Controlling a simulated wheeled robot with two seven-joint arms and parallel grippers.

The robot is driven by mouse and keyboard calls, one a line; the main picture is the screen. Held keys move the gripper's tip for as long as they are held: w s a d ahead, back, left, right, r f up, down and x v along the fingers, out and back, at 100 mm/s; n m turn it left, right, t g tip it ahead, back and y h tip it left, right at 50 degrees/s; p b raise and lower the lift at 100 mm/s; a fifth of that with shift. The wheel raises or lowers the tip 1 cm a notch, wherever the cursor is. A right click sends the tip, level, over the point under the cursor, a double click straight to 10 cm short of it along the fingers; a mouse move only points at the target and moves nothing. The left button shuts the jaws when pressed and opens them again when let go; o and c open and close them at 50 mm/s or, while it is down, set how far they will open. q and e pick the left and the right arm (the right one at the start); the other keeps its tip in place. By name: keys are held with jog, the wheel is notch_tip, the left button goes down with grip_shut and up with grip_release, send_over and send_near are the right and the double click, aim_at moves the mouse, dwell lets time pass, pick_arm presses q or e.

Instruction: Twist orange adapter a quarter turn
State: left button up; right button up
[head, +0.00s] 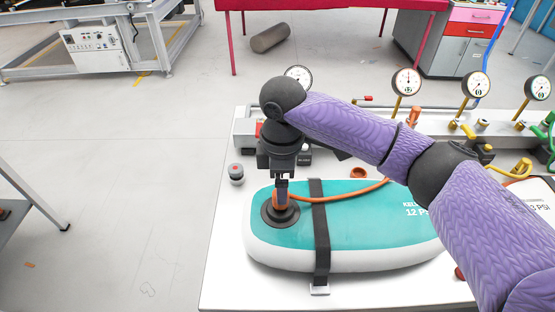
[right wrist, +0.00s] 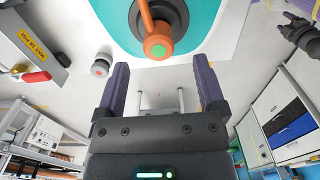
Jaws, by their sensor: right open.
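The orange adapter (right wrist: 157,46), with a green end, sits at the dark round valve (head: 283,217) on the teal and white inflatable board (head: 360,215). An orange hose (head: 350,193) runs from it to the right across the board. My right gripper (head: 282,186) points down over the valve and partly hides the adapter in the head view. In the right wrist view its two fingers (right wrist: 161,68) are apart, with nothing between them, and the adapter shows just beyond their tips. A dark jointed part (right wrist: 303,35) at the top right there looks like my left gripper, its jaws unclear.
A black strap (head: 320,235) crosses the board on the white table (head: 225,250). Several gauges (head: 406,82) line the back. My right arm covers the board's right part.

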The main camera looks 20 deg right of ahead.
aim_at(279, 209)
notch_tip(279, 209, down, 5)
jog(key=shift+w+f+b, duration=0.1)
jog(key=shift+f+b, duration=0.1)
jog(key=shift+b, duration=0.5)
jog(key=shift+f, duration=0.3)
grip_shut()
jog(key=shift+r+n+p, duration=0.25)
jog(key=shift+n+p, duration=0.5)
jog(key=shift+n, duration=1.15)
jog(key=shift+f+n, duration=0.2)
jog(key=shift+n, duration=0.4)
